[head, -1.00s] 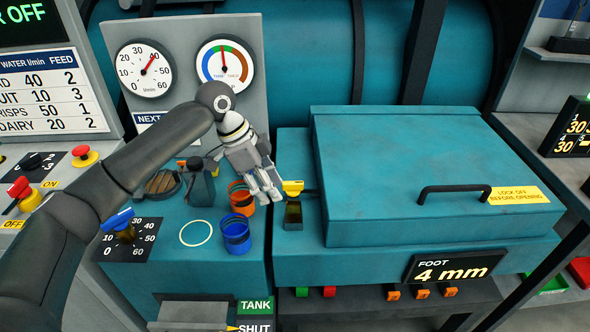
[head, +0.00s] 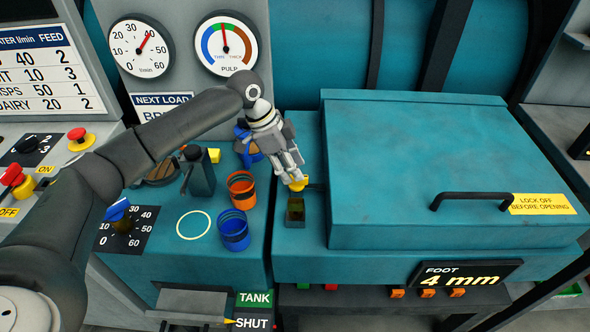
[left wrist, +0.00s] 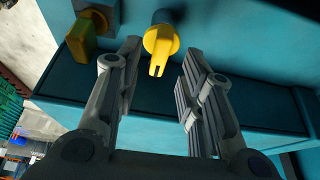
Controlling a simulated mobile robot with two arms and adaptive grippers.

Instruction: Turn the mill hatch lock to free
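The yellow hatch lock knob (head: 299,184) sits at the left side of the teal mill hatch (head: 420,150), close to its edge. In the left wrist view the knob (left wrist: 160,46) is a yellow lever with a slotted end, on a dark round base. My left gripper (head: 291,174) is right at the knob, partly covering it in the head view. In the left wrist view the gripper (left wrist: 160,60) is open, with the knob between its spread fingertips and a gap on both sides. Contact is not seen. My right gripper is not in view.
An olive-yellow block (head: 295,211) stands just below the knob. Orange (head: 241,190) and blue (head: 234,231) cups stand to the left. The hatch has a black handle (head: 470,198) and a yellow label (head: 542,204). A panel with two dials (head: 190,50) stands behind.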

